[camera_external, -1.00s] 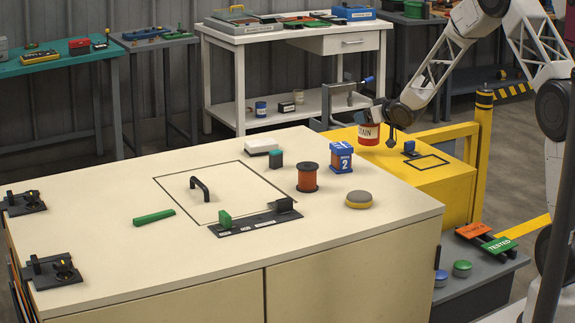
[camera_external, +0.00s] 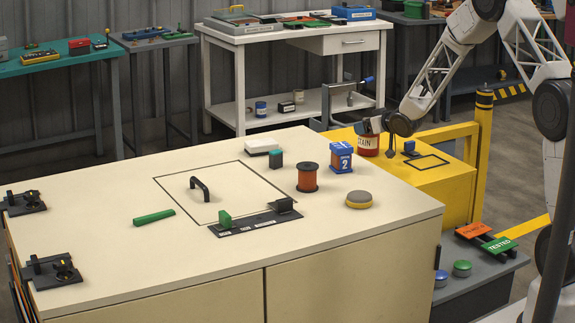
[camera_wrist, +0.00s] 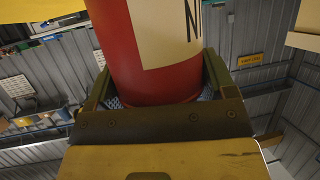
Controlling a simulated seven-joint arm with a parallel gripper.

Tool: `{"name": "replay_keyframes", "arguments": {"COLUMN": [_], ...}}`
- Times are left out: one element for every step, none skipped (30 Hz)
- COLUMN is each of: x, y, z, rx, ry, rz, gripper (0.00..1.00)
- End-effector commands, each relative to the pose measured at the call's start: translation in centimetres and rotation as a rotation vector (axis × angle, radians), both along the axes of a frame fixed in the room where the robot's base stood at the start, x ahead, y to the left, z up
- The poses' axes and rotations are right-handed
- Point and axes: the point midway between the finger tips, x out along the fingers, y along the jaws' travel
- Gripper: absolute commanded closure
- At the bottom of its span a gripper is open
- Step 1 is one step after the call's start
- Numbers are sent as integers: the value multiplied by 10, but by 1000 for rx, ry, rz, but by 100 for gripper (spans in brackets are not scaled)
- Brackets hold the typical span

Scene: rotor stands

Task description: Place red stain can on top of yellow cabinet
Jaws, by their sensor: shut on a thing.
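The red and white stain can (camera_external: 368,147) is upright at the back left of the yellow cabinet (camera_external: 447,187). Its base is at or just above the yellow top; I cannot tell whether it touches. My gripper (camera_external: 374,128) is shut on the can from above and behind, and partly hides its upper part. In the wrist view the can (camera_wrist: 155,60) fills the space between the two fingers, with its white label turned up and right.
On the yellow cabinet, a small blue piece (camera_external: 409,148) and a black outlined rectangle (camera_external: 427,162) lie right of the can. The cream cabinet (camera_external: 120,235) stands in front, with a blue box (camera_external: 341,158) and an orange spool (camera_external: 307,178) near the can's side.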

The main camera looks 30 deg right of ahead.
Motion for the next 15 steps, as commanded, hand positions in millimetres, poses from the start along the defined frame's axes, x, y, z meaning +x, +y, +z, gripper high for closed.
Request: {"name": "replay_keyframes", "arguments": {"x": [0,0,0,0,0,0,0,0,0,0,0,0,0,0,0], "y": [0,0,0,0,0,0,0,0,0,0,0,0,0,0,0], "z": [1,0,0,-1,-2,-2,-3,-3,-3,-3,-3,-3,-3,-3,-3], "rx": [0,0,0,0,0,0,0,0,0,0,0,0,0,0,0], "ry": [-1,-1,-1,-1,-1,-1,0,0,0,0,0,0,0,0,0], "rz": [0,0,0,0,0,0,0,0,0,0,0,0,0,0,0], "gripper": [59,59,59,59,59,59,20,15,9,5,0,0,0,0,0]}}
